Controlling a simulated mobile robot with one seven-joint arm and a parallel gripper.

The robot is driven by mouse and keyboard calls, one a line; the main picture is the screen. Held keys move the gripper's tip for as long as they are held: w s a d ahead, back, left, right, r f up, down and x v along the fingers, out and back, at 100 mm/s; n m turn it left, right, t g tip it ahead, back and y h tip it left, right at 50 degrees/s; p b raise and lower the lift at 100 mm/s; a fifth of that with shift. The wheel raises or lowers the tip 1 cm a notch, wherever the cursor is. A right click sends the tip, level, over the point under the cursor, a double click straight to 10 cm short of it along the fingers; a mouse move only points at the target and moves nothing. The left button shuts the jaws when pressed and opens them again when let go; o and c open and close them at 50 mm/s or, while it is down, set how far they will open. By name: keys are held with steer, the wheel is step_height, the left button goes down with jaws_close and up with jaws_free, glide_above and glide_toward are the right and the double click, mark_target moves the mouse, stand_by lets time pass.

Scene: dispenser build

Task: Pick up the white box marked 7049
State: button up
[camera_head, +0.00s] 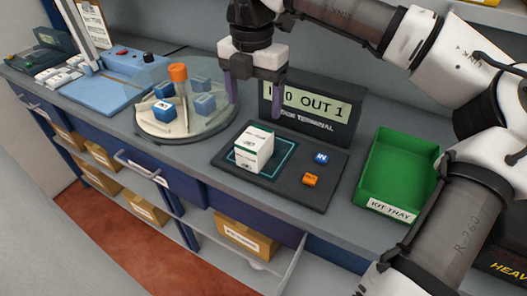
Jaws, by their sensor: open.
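A white box (253,148) with green edging stands on the dark pad of the terminal, inside a teal outlined square. Its marking is too small to read, so I cannot tell whether it says 7049. My gripper (254,98) is above and just behind the white box in the picture, pointing down, with its two purple fingers apart. The gripper is open and holds nothing. It is apart from the box.
Blue "IN" (321,158) and orange (311,180) buttons sit right of the box. A green kit tray (377,189) is at right. A round turntable (150,126) with several blue boxes and an orange-topped post is at left.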

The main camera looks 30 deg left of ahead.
mark_target(255, 137)
step_height(255, 137, down, 7)
steer(key=shift+s+r+p, duration=0.1)
steer(key=shift+p, duration=0.35)
steer(key=shift+a+f+p, duration=0.1)
steer(key=shift+f+p, duration=0.9)
steer(key=shift+f, duration=1.8)
steer(key=c, duration=1.3)
steer(key=shift+r, duration=0.15)
